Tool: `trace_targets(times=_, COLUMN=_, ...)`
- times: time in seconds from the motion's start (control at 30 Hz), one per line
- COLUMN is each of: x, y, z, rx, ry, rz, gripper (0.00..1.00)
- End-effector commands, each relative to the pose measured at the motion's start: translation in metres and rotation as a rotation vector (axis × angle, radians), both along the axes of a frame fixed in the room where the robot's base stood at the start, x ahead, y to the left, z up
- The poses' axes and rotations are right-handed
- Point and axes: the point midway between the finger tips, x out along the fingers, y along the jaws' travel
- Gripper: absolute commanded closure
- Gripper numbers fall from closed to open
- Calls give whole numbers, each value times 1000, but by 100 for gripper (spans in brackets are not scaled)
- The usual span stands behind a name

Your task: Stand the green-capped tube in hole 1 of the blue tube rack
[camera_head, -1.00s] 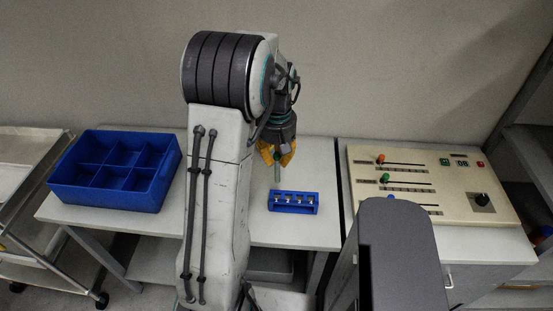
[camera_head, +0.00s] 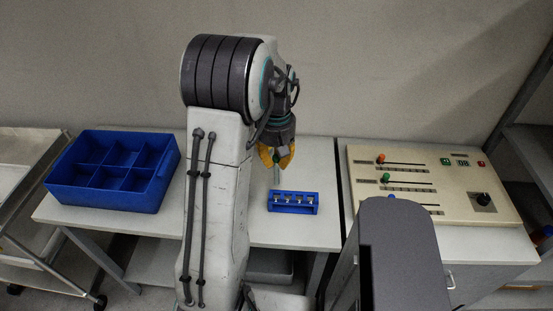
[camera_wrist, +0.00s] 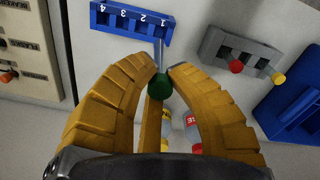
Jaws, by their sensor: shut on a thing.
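My gripper (camera_wrist: 160,75) is shut on the green-capped tube (camera_wrist: 160,87), with its yellow fingers around the cap. In the wrist view the tube body runs from the cap toward the end of the blue tube rack (camera_wrist: 120,24) marked 1. In the head view my gripper (camera_head: 277,160) is above and behind the left end of the blue rack (camera_head: 293,209), and the thin tube (camera_head: 277,177) points down. I cannot tell whether its lower end is over the hole or touches the rack.
A grey rack (camera_wrist: 222,45) holds a red-capped tube (camera_wrist: 236,66) and a yellow-capped tube (camera_wrist: 278,78). Bottles (camera_wrist: 192,128) show below between the fingers. A blue divided bin (camera_head: 160,190) stands left, a control panel (camera_head: 450,205) right.

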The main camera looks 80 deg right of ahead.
Motion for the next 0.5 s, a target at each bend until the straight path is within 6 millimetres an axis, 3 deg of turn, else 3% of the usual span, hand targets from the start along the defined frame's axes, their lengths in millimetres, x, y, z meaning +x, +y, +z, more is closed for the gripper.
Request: trace_targets(times=0.5, x=0, y=0, z=-41, rx=1, ry=1, rz=0, gripper=97)
